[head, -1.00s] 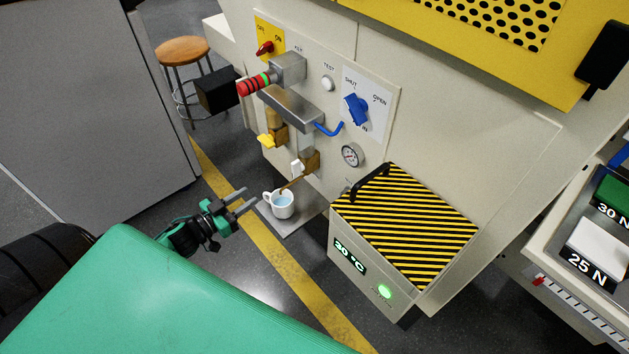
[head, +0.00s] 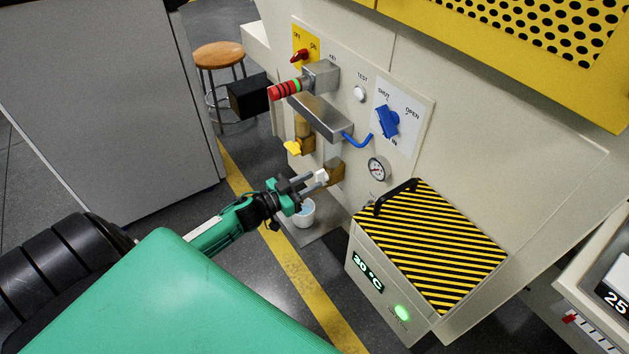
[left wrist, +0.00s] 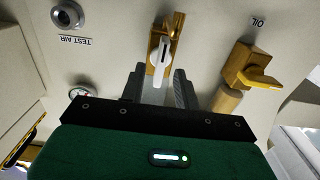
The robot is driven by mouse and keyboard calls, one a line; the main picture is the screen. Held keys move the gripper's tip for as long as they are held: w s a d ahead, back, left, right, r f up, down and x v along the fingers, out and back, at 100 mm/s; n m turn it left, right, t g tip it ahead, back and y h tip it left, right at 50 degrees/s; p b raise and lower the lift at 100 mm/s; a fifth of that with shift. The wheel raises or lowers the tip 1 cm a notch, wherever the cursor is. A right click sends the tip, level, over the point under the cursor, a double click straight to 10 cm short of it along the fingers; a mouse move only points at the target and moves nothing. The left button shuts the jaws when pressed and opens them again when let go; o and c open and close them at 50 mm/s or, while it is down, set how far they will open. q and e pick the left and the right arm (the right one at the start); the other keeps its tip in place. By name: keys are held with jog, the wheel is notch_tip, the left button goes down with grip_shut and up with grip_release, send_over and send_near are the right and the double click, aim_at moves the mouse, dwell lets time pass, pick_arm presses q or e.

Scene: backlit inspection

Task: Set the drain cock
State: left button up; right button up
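A brass cock with a white lever (head: 321,176) sits low on the machine's panel; its label is not readable. In the left wrist view the white lever (left wrist: 158,62) points toward my gripper. My left gripper (head: 307,183) is open at the lever, with one finger on each side of it; in the left wrist view gaps show between the lever and the fingers (left wrist: 160,80). A white cup (head: 304,215) of bluish liquid stands below, partly hidden by the gripper. My right gripper is not in view.
A yellow-handled cock (head: 294,148), labelled OIL in the wrist view, is close by. Above are a blue hooked lever (head: 358,141), a blue SHUT/OPEN knob (head: 387,121) and a gauge (head: 377,169). A striped box (head: 430,245) reading 30 °C stands right.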

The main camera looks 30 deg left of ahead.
aim_at(320, 179)
pick_arm(q)
jog(key=shift+x, duration=1.05)
grip_shut()
